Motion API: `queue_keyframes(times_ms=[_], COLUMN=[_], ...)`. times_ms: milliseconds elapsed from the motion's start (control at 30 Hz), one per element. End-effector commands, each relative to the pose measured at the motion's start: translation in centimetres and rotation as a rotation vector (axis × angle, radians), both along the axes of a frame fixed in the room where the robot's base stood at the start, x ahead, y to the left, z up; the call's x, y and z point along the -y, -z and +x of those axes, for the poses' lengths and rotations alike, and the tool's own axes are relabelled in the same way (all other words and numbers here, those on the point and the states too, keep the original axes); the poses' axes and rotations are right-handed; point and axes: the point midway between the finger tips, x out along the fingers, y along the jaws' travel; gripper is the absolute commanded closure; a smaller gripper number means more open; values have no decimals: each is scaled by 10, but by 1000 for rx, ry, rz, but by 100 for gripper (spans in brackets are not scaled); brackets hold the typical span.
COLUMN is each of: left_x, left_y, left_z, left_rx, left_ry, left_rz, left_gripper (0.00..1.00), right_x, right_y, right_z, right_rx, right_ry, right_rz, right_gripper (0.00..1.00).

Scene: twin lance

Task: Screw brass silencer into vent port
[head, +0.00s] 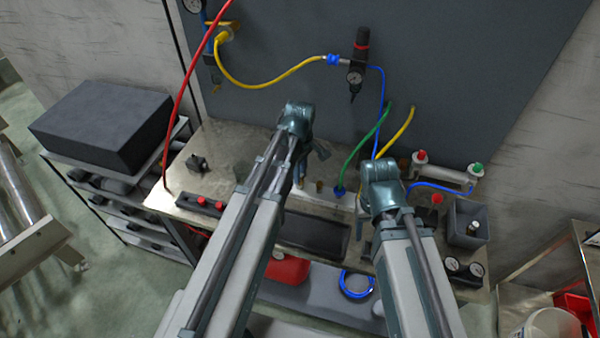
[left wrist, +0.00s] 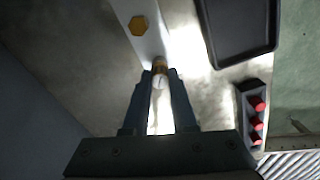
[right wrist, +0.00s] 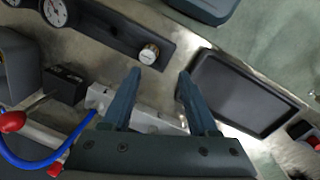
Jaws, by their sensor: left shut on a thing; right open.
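My left gripper (left wrist: 160,76) is shut on a small cylindrical piece with a brass end and a pale body, apparently the brass silencer (left wrist: 160,67). It is over or at the pale manifold bar (left wrist: 140,42); whether it touches a port I cannot tell. A brass hex fitting (left wrist: 138,25) sits on the bar beyond it. In the head view the left gripper (head: 299,181) points down at the bench by the bar (head: 327,198). My right gripper (right wrist: 158,72) is open and empty. A similar brass-and-pale piece (right wrist: 149,54) stands in a dark rack (right wrist: 108,33) beyond its fingertips.
A dark tray (head: 312,235) lies in front of the bar. Blue, green and yellow hoses (head: 368,137) hang behind it. A grey bin (head: 467,224) and gauges (head: 464,267) stand at right. A black strip with red buttons (head: 203,204) lies at left.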

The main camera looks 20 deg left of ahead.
Motion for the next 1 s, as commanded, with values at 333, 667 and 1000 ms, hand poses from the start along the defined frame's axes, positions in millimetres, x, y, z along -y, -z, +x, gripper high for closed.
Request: queue_keyframes(times_ms=[333,667,1000], left_x=[0,0,0], left_y=[0,0,0], left_z=[0,0,0], left_rx=[0,0,0], left_ry=[481,698,695], left_rz=[0,0,0], left_gripper=[100,100,54], right_x=[0,0,0], right_y=[0,0,0], right_z=[0,0,0], right_rx=[0,0,0], right_ry=[0,0,0], right_rz=[0,0,0], right_gripper=[40,40,40])
